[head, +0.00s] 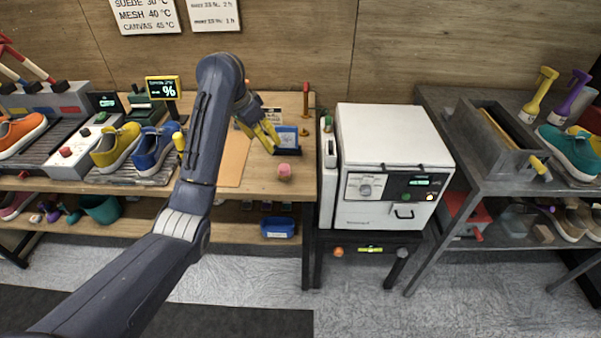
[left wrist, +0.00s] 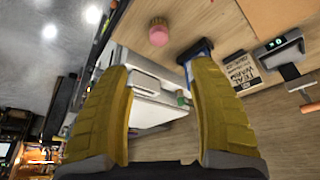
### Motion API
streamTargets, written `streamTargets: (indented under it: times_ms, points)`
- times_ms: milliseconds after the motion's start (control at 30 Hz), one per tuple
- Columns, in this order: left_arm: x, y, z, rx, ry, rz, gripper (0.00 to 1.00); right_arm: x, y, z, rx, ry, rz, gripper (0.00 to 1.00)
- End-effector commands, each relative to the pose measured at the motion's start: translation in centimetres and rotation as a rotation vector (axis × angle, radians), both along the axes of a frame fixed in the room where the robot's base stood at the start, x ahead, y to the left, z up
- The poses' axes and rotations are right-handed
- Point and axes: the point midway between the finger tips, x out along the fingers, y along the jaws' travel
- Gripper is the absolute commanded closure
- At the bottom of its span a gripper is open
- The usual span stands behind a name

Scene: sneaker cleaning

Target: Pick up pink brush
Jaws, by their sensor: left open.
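A small round pink thing, which looks like the pink brush (head: 284,172), sits on the wooden workbench (head: 265,185) near its front right corner. In the left wrist view the pink brush (left wrist: 158,36) shows a pink body with a brownish end, beyond the fingertips at the top. My left gripper (head: 270,143) has yellow fingers and hangs above the bench, behind and slightly left of the brush in the head view. In the left wrist view the left gripper (left wrist: 158,85) is open, with nothing between its fingers. My right gripper is not in view.
A blue-fronted object (head: 287,138) stands just behind the brush. A white oven-like box (head: 392,165) stands right of the bench. Yellow (head: 115,146) and blue (head: 154,150) sneakers sit to the left. The brown mat (head: 234,160) is partly hidden by my arm.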

Motion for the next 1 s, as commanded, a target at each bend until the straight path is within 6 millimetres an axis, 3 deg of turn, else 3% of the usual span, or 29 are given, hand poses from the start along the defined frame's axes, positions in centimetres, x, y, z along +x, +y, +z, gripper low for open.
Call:
streamTargets:
  times_ms: [267, 800, 1000]
  points:
    - [0.3, -1.0, -1.7, -0.005, 0.001, -0.004, 0.40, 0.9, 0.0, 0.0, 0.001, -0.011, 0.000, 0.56]
    - [2.2, -3.0, -8.8, 0.000, 0.000, -0.004, 0.40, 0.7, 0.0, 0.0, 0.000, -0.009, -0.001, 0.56]
    - [2.7, -3.6, -10.5, 0.000, -0.001, -0.004, 0.40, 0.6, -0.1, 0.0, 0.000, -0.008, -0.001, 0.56]
